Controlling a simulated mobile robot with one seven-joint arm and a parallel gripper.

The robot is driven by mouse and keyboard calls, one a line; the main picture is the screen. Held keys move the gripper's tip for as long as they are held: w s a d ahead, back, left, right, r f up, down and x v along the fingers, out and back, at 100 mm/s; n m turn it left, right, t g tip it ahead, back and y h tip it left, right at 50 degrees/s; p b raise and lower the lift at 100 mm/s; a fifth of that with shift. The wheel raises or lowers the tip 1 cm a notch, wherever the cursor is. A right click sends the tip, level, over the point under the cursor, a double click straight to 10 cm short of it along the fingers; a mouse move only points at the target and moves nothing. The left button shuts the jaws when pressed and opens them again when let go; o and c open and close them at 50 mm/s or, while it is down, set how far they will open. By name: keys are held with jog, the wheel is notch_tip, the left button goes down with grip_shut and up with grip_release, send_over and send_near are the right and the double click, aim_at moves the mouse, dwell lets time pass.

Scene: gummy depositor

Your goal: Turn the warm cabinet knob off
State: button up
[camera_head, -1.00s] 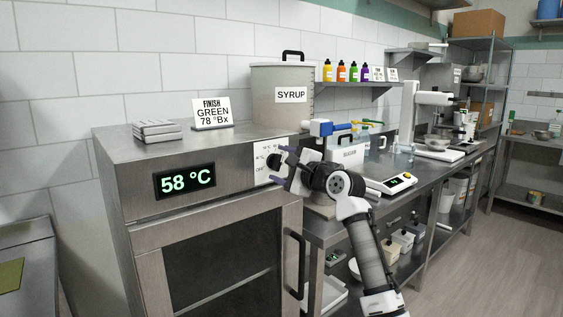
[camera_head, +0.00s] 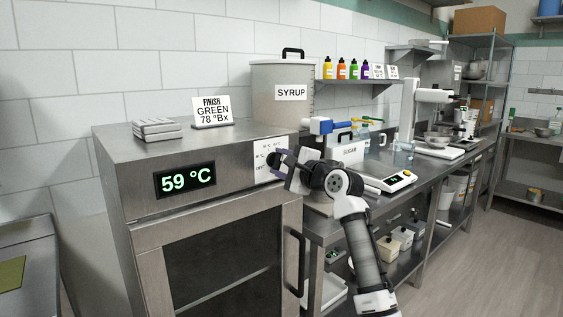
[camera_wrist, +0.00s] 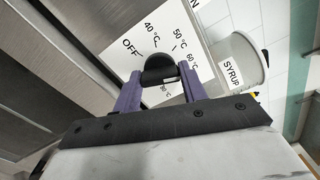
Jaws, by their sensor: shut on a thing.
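The warm cabinet (camera_head: 215,200) stands at the left front, its green display (camera_head: 186,180) reading 59 °C. A white dial plate (camera_head: 262,149) is at the right end of its front panel. In the wrist view the black knob (camera_wrist: 161,70) sits between the purple fingers of my gripper (camera_wrist: 160,82), which is shut on it. The dial marks OFF, 40, 50 and 60 °C (camera_wrist: 155,42) show around the knob; part of the dial is hidden by the gripper. I cannot tell which mark the knob points to. In the head view my gripper (camera_head: 280,163) partly covers the knob.
The cabinet door handle (camera_head: 295,262) is just below my gripper. A syrup pot (camera_head: 280,115) and a sign (camera_head: 212,112) stand on and behind the cabinet top. A steel bench with a scale (camera_head: 390,180) runs to the right; the floor at far right is clear.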

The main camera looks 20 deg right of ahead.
jog(key=shift+a+r+n+p, duration=0.1)
jog(key=shift+n+p, duration=0.8)
jog(key=shift+p, duration=0.05)
jog(key=n, duration=0.2)
jog(key=shift+f+n, duration=0.2)
jog(key=shift+n, duration=0.1)
jog(key=n+b, duration=0.1)
jog(key=n, duration=0.3)
jog(key=shift+f, duration=0.1)
jog(key=n+b, duration=0.1)
jog(key=n, duration=0.4)
jog(key=shift+b, duration=0.4)
jog(key=n+b, duration=0.1)
jog(key=n, duration=0.2)
jog(key=shift+n, duration=0.3)
jog(key=n+b, duration=0.1)
jog(key=n, duration=0.2)
jog(key=shift+n, duration=0.4)
jog(key=n+b, duration=0.2)
jog(key=n, duration=0.3)
jog(key=shift+n, duration=0.3)
